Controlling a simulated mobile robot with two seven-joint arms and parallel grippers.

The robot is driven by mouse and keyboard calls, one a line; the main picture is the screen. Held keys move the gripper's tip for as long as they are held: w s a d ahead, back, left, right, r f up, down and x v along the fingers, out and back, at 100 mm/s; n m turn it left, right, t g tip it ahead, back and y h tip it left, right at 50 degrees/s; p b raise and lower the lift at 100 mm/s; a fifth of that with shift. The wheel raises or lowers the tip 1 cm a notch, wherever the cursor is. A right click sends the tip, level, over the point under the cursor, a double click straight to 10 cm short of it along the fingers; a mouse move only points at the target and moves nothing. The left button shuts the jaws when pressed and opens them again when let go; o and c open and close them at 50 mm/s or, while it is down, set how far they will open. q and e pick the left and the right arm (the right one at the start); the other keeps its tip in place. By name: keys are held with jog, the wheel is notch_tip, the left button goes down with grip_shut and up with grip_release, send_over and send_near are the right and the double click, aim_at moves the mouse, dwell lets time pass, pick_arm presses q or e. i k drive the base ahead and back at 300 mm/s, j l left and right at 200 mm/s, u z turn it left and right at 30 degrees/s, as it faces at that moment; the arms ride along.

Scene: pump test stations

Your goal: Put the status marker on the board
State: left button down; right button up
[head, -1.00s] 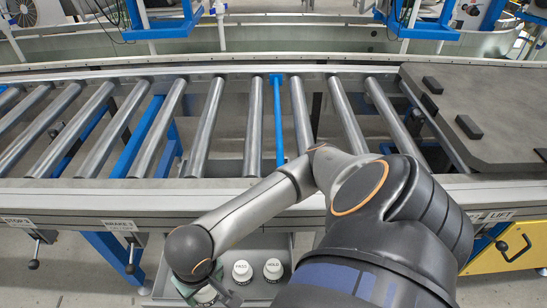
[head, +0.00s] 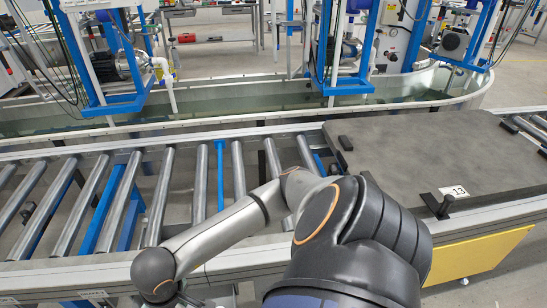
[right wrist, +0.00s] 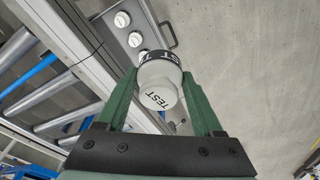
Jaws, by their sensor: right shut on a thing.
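The status marker (right wrist: 160,92) is a white round piece with a dark band, and it reads TEST on its face and band. My right gripper (right wrist: 159,78) has green fingers shut on the marker, one on each side. In the head view the right arm reaches to the lower left, and its gripper and the marker are below the frame. A large dark grey board-like plate (head: 450,150) lies at the right of the conveyor, with a white label 13 (head: 454,192) and a black knob beside it. I cannot tell whether this is the task's board. My left gripper is not in view.
White markers (right wrist: 122,19) stand on a grey tray in the right wrist view, beside the conveyor. The roller conveyor (head: 165,190) runs across the head view. Pump stands on blue frames (head: 345,88) stand behind it. Bare floor (right wrist: 260,70) lies right of the tray.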

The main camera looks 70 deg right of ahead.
aim_at(450, 152)
jog(key=k+l+z, duration=0.1)
jog(key=k+l, duration=0.2)
jog(key=l, duration=0.15)
jog(key=k+l, duration=0.25)
jog(key=l, duration=0.25)
jog(key=k+l+z, duration=0.15)
jog(key=l, duration=0.3)
jog(key=k+l, duration=0.35)
jog(key=l, duration=0.2)
jog(key=k+l+z, duration=0.15)
jog(key=l, duration=0.35)
jog(key=k+l+z, duration=0.1)
jog(key=k+l, duration=0.2)
jog(key=l, duration=0.25)
jog(key=k+l, duration=0.2)
jog(key=l, duration=0.35)
jog(key=k+l+z, duration=0.15)
jog(key=l, duration=0.4)
